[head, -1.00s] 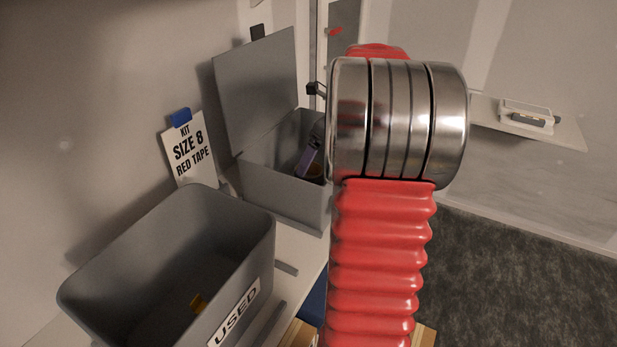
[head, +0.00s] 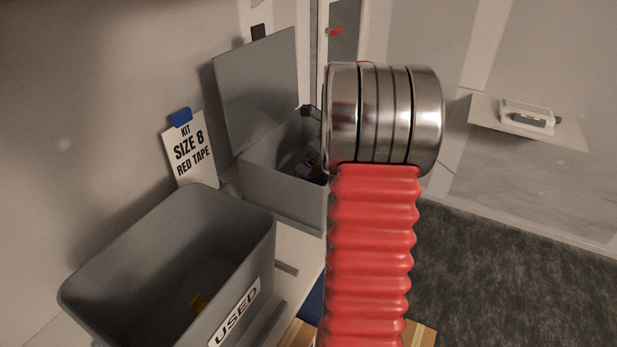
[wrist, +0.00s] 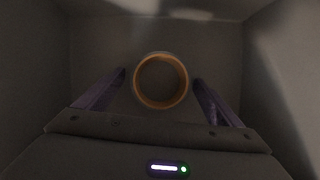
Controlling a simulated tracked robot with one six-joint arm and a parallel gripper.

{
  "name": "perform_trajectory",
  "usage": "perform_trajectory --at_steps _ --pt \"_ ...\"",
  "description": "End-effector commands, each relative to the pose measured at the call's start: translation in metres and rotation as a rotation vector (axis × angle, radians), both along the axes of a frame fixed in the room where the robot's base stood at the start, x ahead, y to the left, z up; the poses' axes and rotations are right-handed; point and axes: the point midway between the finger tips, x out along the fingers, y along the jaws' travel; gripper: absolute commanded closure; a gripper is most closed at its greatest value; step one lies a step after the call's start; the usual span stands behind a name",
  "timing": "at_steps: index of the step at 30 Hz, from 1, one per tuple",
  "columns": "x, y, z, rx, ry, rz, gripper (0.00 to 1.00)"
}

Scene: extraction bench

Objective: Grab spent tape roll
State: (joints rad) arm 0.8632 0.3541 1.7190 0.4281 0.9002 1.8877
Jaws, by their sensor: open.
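The tape roll (wrist: 161,104) shows in the wrist view as an orange ring with a dark open middle, inside a grey box. My gripper (wrist: 160,77) is open, with one purple finger on each side of the ring and visible gaps between fingers and ring. In the head view my gripper (head: 308,163) is down inside the grey lidded box (head: 279,197), partly hidden by the box wall and my arm. The roll cannot be made out there. The box lid stands open.
A sign (head: 190,148) reads KIT SIZE 8 RED TAPE. A shelf (head: 481,118) at the right holds a small case (head: 530,118).

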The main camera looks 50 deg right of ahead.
Motion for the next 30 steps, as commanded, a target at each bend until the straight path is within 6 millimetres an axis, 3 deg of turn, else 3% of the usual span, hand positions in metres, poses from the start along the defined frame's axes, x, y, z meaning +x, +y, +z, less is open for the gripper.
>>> perform_trajectory --at_steps 19,30 --pt "0.0019 -0.0002 -0.0053 -0.001 0.0 0.0 0.12" --pt "0.002 -0.0002 -0.0053 -0.001 0.0 0.0 0.38"
